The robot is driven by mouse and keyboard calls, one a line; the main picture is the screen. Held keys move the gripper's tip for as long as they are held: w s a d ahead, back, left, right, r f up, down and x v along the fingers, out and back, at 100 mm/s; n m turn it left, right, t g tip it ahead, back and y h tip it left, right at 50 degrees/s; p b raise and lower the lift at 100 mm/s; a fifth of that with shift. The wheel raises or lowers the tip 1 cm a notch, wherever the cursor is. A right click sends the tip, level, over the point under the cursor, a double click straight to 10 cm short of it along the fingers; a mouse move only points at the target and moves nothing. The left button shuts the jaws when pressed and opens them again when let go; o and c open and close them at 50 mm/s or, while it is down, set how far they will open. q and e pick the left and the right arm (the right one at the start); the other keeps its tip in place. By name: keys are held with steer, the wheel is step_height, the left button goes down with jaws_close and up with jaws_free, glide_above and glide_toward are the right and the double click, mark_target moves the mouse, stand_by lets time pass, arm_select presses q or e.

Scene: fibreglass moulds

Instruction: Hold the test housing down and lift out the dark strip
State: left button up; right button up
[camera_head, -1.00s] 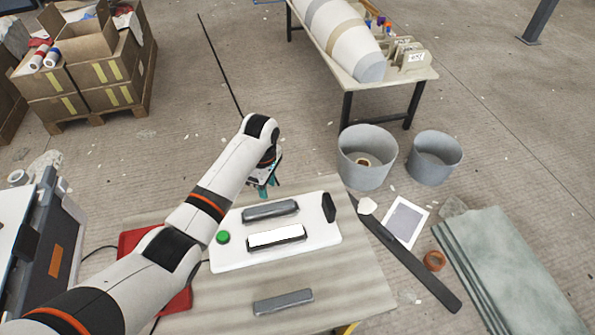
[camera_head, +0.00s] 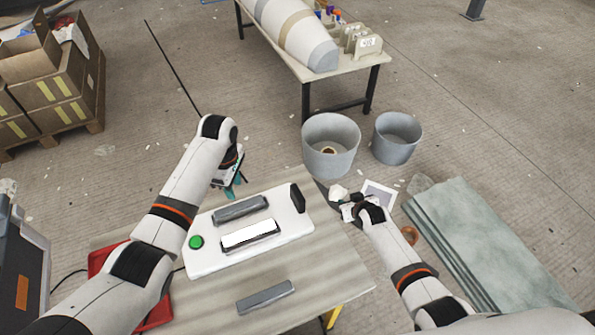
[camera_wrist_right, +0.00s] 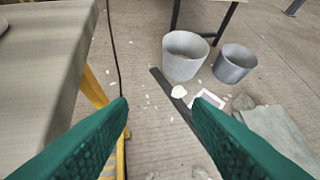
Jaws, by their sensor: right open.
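The white test housing (camera_head: 205,258) lies on the table with a green button at its left end and a black upright block at its right end. One long bar in it, the dark strip (camera_head: 240,210), is grey; the bar in front of it (camera_head: 250,236) has a bright white top. My left gripper (camera_head: 234,185) has teal fingers pointing down just behind the housing, apart from the strip; its gap is unclear. My right gripper (camera_head: 346,207) is off the table's right side. In the right wrist view its teal fingers (camera_wrist_right: 158,103) are wide apart and empty.
A loose grey bar (camera_head: 265,297) lies at the front of the table (camera_head: 325,262). A red tray (camera_head: 155,315) is partly hidden by my left arm. Two grey buckets (camera_head: 331,145) (camera_head: 397,138) and stacked greenish sheets (camera_head: 480,240) stand on the floor to the right.

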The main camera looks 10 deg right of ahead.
steer(key=w+a+r+g+y, duration=0.1)
steer(key=w+a+r, duration=0.5)
steer(key=a+r, duration=0.1)
step_height(320, 180, up, 10)
steer(key=r+n+g+h, duration=0.1)
steer(key=g, duration=0.7)
glide_above(297, 192)
steer(key=w, duration=0.1)
steer(key=shift+f, duration=0.25)
steer(key=shift+s+r, duration=0.15)
steer(key=shift+s, duration=0.35)
steer(key=shift+f, duration=0.4)
step_height(297, 192, down, 11)
steer(key=shift+f, duration=0.1)
steer(key=shift+c, duration=0.4)
